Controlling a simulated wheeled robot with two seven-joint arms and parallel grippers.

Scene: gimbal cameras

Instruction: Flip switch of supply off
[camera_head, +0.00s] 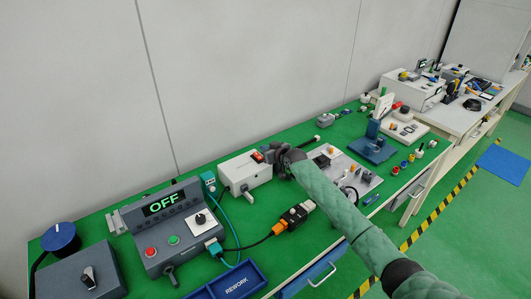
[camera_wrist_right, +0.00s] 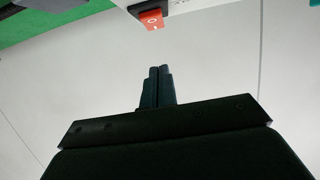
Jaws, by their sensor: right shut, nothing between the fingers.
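The supply looks to be the white box (camera_head: 243,174) on the green bench. A red-orange rocker switch (camera_head: 258,156) sits at its upper right edge. In the right wrist view the switch (camera_wrist_right: 152,19) shows at the top, with white marks on its face; I cannot tell which way it is tipped. My right gripper (camera_head: 272,155) is just right of the switch in the head view, its dark body hiding part of the box's right end. In the wrist view its fingertips (camera_wrist_right: 159,70) are shut, empty and apart from the switch. My left gripper is out of view.
Left of the box is a grey control unit (camera_head: 175,226) whose display reads OFF. A blue REWORK tray (camera_head: 232,283) lies at the front. A grey plate with parts (camera_head: 350,174) is beside my right arm. A blank wall (camera_head: 230,80) stands behind the bench.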

